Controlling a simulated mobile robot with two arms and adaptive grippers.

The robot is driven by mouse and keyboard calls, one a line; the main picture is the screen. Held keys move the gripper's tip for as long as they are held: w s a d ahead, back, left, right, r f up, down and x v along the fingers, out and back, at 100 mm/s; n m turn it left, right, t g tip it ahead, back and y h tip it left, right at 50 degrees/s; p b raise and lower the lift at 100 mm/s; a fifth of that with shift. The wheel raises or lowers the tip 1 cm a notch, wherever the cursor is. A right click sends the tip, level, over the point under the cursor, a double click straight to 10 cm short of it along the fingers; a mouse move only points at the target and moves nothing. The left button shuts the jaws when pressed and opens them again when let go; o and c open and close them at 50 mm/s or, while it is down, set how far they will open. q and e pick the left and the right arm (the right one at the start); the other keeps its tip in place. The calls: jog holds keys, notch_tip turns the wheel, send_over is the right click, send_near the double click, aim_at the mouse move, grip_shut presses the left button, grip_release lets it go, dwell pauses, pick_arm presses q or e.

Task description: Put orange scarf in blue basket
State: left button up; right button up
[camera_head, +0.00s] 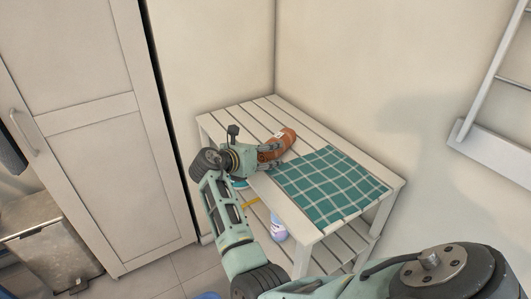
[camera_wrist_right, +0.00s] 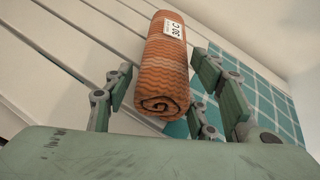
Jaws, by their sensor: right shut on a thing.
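The orange scarf (camera_head: 284,142) is rolled up and lies on the slatted white bench top, with a white tag on it. In the right wrist view the scarf roll (camera_wrist_right: 162,70) shows its spiral end toward me. My right gripper (camera_head: 268,156) is at the near end of the scarf, shut on it, with fingers on both sides of the roll. My left gripper is not in view. A blue edge (camera_head: 207,296) shows at the bottom of the head view; I cannot tell if it is the blue basket.
A green checked cloth (camera_head: 330,187) lies flat beside the scarf on the white bench (camera_head: 232,115). A bottle (camera_head: 278,230) stands on its lower shelf. A tall cabinet (camera_head: 90,130) and a bin (camera_head: 45,240) are at left. A ladder-like rack (camera_head: 490,85) is at right.

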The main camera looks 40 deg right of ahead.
jog(key=shift+f, duration=0.1)
jog(key=o, duration=1.4)
